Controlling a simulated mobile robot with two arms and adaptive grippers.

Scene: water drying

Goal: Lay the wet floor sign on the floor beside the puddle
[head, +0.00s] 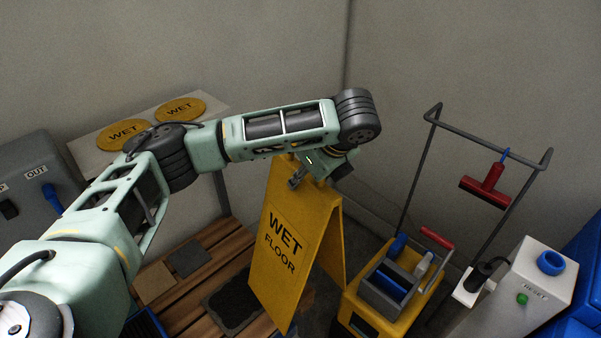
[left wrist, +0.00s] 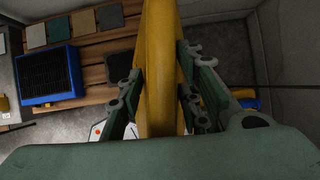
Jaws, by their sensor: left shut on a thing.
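The yellow wet floor sign (head: 280,243) stands upright and spread in an A shape in the head view, with "WET FLOOR" on its front. My left gripper (head: 308,172) is at the top of the sign. In the left wrist view the fingers of my left gripper (left wrist: 160,100) are shut on both sides of the yellow sign (left wrist: 161,45). The sign's foot is partly out of the picture, so I cannot tell whether it touches the floor. No puddle can be made out. My right gripper is not in view.
A wooden slatted platform (head: 186,292) with mats lies left of the sign. A yellow cart (head: 350,312) with a grey caddy (head: 383,288) stands close on its right. A white box (head: 535,285) and blue bins (head: 582,265) are farther right. A shelf (head: 92,158) holds round WET signs.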

